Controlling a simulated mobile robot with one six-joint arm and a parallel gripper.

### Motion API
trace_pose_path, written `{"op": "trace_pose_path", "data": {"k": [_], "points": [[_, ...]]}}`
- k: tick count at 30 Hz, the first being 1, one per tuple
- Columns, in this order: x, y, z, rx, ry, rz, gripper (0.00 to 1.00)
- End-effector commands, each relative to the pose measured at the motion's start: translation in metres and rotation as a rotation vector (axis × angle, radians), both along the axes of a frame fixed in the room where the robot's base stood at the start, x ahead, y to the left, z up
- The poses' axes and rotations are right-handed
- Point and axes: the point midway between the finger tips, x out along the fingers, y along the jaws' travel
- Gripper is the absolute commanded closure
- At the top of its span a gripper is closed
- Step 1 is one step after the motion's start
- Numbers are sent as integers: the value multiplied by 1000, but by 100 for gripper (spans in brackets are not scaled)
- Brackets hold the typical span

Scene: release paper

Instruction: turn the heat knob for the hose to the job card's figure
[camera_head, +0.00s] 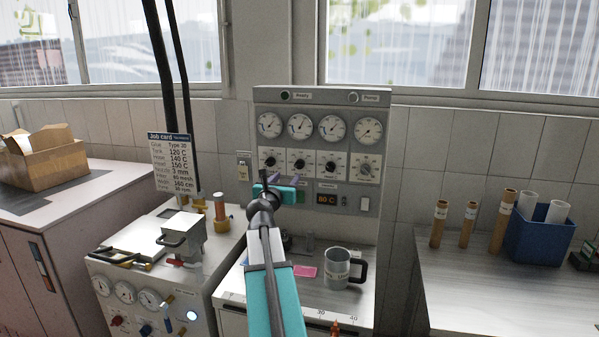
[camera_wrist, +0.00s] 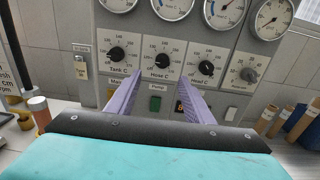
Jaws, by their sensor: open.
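The panel's hose heat knob (camera_wrist: 162,60) is a black dial labelled "Hose C", second from the left in its row; it also shows in the head view (camera_head: 300,164). Its pointer is too small to read surely. My gripper (camera_wrist: 159,80) is open and empty, its two purple fingers pointing at the panel, tips just below the hose knob and to either side of it. In the head view my gripper (camera_head: 281,181) is in front of the panel below the knobs. The job card (camera_head: 171,162) stands at left and reads Hose 140 C.
The Tank knob (camera_wrist: 117,54) and a third black knob (camera_wrist: 206,68) flank the hose knob closely. Round gauges (camera_head: 300,126) sit above. A lit display (camera_head: 327,198) reads about 80 C. A grey mug (camera_head: 337,268) stands on the bench below.

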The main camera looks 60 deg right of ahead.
Motion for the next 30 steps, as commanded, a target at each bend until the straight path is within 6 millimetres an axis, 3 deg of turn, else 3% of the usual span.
{"op": "trace_pose_path", "data": {"k": [14, 30], "points": [[-13, -16, 1, 0, -1, -22, 53], [-1, -58, 1, 1, 1, -25, 53]]}}
